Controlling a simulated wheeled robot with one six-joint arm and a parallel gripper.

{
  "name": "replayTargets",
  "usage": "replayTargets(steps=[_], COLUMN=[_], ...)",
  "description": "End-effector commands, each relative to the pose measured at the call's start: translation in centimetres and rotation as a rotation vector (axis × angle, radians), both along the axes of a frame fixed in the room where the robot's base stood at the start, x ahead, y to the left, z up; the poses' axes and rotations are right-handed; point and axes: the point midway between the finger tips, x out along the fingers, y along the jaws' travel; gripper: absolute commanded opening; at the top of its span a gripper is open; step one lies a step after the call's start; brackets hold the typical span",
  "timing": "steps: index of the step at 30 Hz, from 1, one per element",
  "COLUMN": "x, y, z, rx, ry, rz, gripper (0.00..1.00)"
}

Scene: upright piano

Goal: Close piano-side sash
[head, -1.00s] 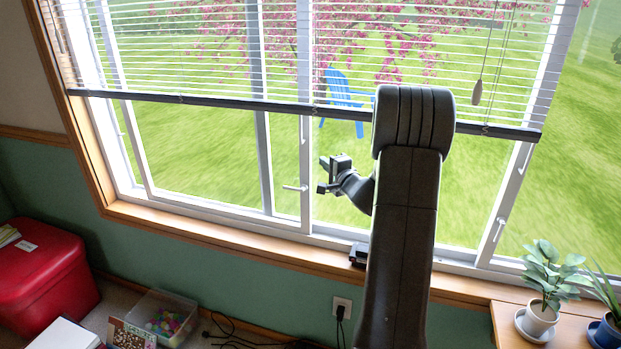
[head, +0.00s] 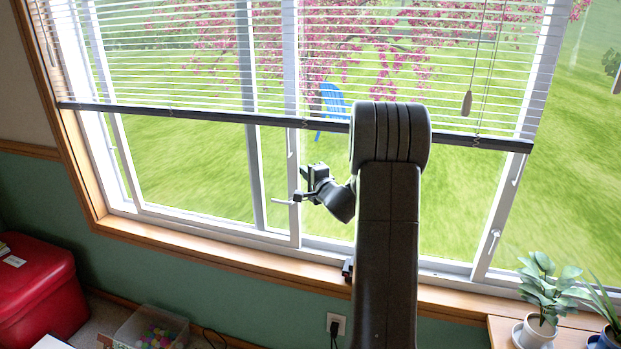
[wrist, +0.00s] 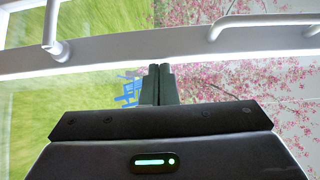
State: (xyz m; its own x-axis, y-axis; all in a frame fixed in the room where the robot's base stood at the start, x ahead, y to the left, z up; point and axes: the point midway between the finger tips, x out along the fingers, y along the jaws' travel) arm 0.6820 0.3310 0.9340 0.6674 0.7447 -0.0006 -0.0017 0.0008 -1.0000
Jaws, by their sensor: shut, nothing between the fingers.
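The wide window has a left sash whose white upright stile (head: 294,170) carries a white lever handle (head: 283,202). The right-hand upright has another white handle (head: 494,240). No piano is in view, so I cannot tell which sash is the piano-side one. My gripper (head: 301,186) is shut and empty, close to the left sash's handle in the head view; contact cannot be told. In the wrist view the shut fingers (wrist: 159,72) point at the white stile (wrist: 130,62), between the lever handle (wrist: 54,28) and a second white lever (wrist: 228,22).
A half-lowered blind with a dark bottom rail (head: 200,115) hangs across the window, with a cord tassel (head: 467,103). Potted plants (head: 540,325) stand at the lower right. A red box (head: 40,300) and a clear bin (head: 150,325) sit at the lower left.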

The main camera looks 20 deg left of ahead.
Motion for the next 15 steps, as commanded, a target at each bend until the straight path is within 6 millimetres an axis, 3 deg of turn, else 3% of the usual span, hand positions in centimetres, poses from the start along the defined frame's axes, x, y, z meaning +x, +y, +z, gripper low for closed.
replayTargets(steps=[15], x=[-0.8], y=[10.1], z=[-0.5], rx=[0.004], ry=[-0.006], rz=[0.008], gripper=[0.00])
